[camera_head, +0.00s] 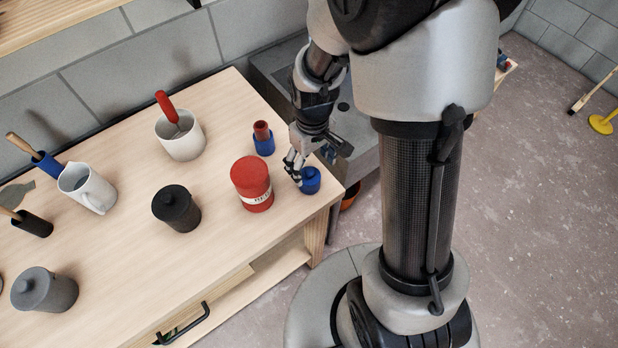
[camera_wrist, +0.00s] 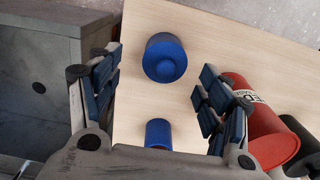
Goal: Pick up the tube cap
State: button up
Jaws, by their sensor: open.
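A short blue round piece with a raised knob (camera_head: 311,181) stands near the table's right corner; it looks like the tube cap, though I cannot be sure. It also shows at the top of the wrist view (camera_wrist: 165,57). My gripper (camera_head: 295,170) is open and empty, pointing down just left of and behind this piece in the head view. In the wrist view my gripper's fingers (camera_wrist: 160,88) are spread wide, with the knobbed piece beyond and between them. No contact is visible.
A red labelled can (camera_head: 252,184) stands close left of my gripper, beside the right finger in the wrist view. A blue cup with a red piece (camera_head: 263,140) stands behind. A black lidded jar (camera_head: 176,208) and white pot (camera_head: 181,138) stand further left.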

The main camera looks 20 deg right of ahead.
aim_at(309, 170)
jog(key=f, duration=0.2)
jog(key=f+b, duration=0.1)
jog(key=f, duration=0.1)
jog(key=f+b, duration=0.1)
jog(key=f, duration=0.1)
jog(key=shift+a, duration=0.3)
jog(key=shift+r, duration=0.1)
jog(key=shift+s, duration=0.1)
jog(key=shift+c, duration=0.4)
jog(key=c, duration=0.9)
jog(key=shift+r, duration=0.1)
